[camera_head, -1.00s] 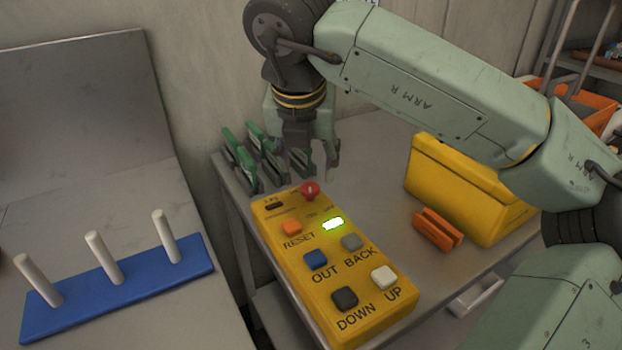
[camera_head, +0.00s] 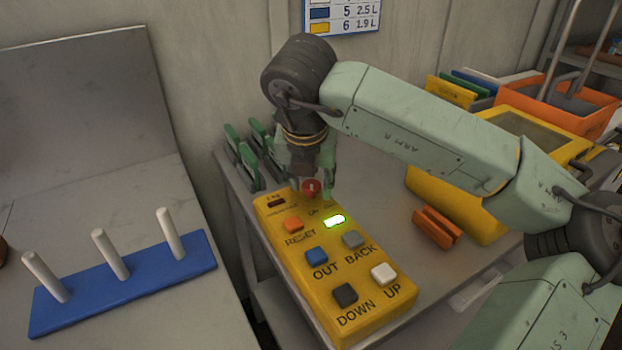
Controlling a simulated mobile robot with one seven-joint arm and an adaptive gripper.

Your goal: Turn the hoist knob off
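The yellow hoist control box (camera_head: 322,285) lies on the grey table. The red hoist knob (camera_head: 311,188) is at its far end, with its pale mark pointing roughly away from me. A lit white-green lamp (camera_head: 335,221) glows just nearer than the knob. My gripper (camera_head: 312,183) points down at the knob, its fingers around or just behind it. One green finger shows to the right of the knob. The other finger is largely hidden, so I cannot tell whether the fingers touch the knob.
Green-handled clamps (camera_head: 243,157) stand at the table's back left, close to my gripper. An orange block (camera_head: 437,226) and a yellow bin (camera_head: 462,205) are to the right. A blue peg board (camera_head: 125,283) sits on the left bench. Box buttons lie nearer me.

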